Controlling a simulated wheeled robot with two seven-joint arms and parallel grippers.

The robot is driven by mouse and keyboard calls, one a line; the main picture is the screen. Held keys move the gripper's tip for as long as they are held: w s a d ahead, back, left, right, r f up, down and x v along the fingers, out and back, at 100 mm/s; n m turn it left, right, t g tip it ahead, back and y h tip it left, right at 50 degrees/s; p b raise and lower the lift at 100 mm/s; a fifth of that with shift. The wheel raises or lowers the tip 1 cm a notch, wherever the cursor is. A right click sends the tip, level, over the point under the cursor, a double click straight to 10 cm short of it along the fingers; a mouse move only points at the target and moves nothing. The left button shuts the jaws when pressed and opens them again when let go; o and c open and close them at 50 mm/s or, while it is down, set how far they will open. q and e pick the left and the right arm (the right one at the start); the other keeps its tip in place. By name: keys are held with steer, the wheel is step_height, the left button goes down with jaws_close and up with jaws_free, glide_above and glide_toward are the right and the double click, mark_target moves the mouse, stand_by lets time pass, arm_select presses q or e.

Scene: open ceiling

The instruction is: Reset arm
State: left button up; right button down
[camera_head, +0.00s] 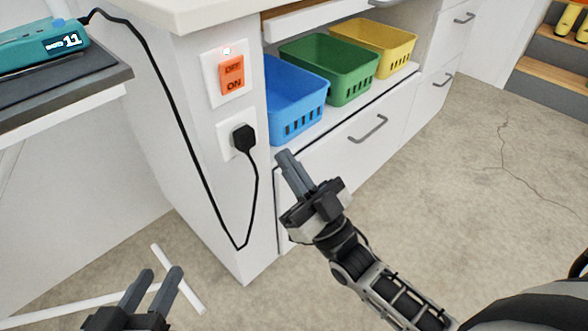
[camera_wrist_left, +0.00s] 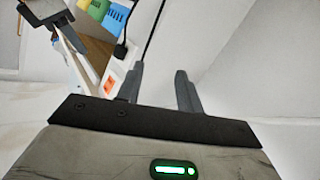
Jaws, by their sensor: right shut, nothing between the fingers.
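My right gripper (camera_head: 290,172) is in the middle of the head view, in front of the white cabinet's drawer front. Its fingers are together with nothing between them. My left gripper (camera_head: 158,287) is at the bottom left of the head view, low in front of the cabinet's side. Its two dark fingers stand apart with a gap and nothing between them. The left wrist view also shows these parted, empty fingers (camera_wrist_left: 160,90). Neither gripper appears to hold anything.
An orange switch (camera_head: 232,74) and a black plug (camera_head: 243,138) with a hanging cord are on the cabinet's side (camera_head: 190,140). Blue (camera_head: 292,98), green (camera_head: 330,68) and yellow (camera_head: 378,45) baskets stand on its shelf. A teal device (camera_head: 40,47) sits at upper left. The floor at right is clear.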

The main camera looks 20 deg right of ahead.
steer(key=shift+s+d+f, duration=0.15)
steer(key=shift+s+f, duration=0.2)
steer(key=shift+f, duration=0.1)
